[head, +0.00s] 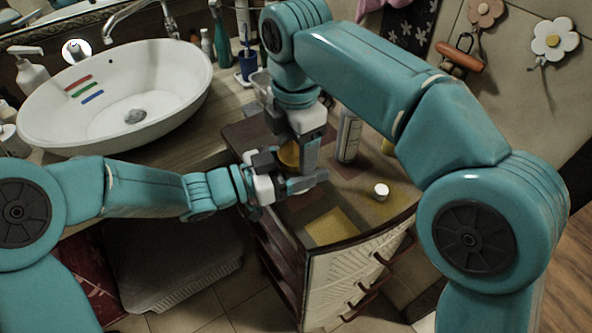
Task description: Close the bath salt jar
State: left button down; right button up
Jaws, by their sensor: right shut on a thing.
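My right gripper (290,157) reaches down from above over the cabinet top. It is shut on a round amber-brown thing (289,153), which looks like the lid or upper part of the bath salt jar; its fingers cover much of it. My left gripper (303,186) comes in level from the left, just below the right one, with its fingers pointing right. It is at the spot where the jar's body would be, but the body is mostly hidden, and I cannot tell whether the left fingers touch it. Whether lid and jar meet is also hidden.
On the cabinet top (385,213), a pale cylindrical bottle (348,136) stands right of my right gripper and a small white cap (381,191) lies farther right. A yellow square (327,226) lies near the front edge. A white basin (160,95) is at the left.

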jog(key=m, duration=0.5)
jog(key=shift+m, duration=0.3)
jog(key=m, duration=0.3)
jog(key=shift+m, duration=0.4)
jog(key=o, duration=1.2)
jog(key=shift+s, duration=0.1)
jog(key=shift+a, duration=0.1)
jog(key=shift+r, duration=2.25)
